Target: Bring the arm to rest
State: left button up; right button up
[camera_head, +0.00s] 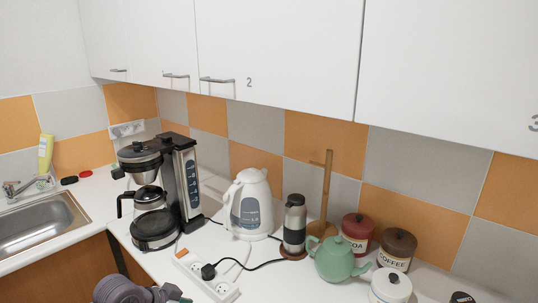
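A grey, rounded part of my own arm (128,291) shows at the bottom edge, left of the middle, in front of the counter. It is cut off by the frame. No fingertips of my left gripper show, and my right gripper is out of view. Nothing can be seen held.
A coffee machine (185,187), white kettle (248,205), power strip (207,277), dark flask (294,222), green teapot (336,260) and several canisters (397,250) crowd the counter. A sink (40,225) is left. White cupboards (275,60) overhang.

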pick_arm(q)
jog(key=s+d+f+n+y, duration=0.1)
jog(key=s+d+f, duration=0.1)
jog(key=s+f, duration=0.35)
jog(key=s+d+f+n+y, duration=0.1)
jog(key=s+d+f, duration=0.1)
jog(key=s, duration=0.7)
jog(key=s+a+n+g+y, duration=0.2)
jog(key=s+a+n+y, duration=0.15)
jog(key=s, duration=1.05)
notch_tip(320, 180, down, 29)
jog(key=s+a+g, duration=0.1)
jog(key=s+g, duration=0.1)
jog(key=s+a+f, duration=0.2)
jog(key=s+f, duration=1.2)
jog(key=s, duration=0.1)
jog(key=shift+s+a+g, duration=0.35)
jog(key=shift+a+g, duration=0.05)
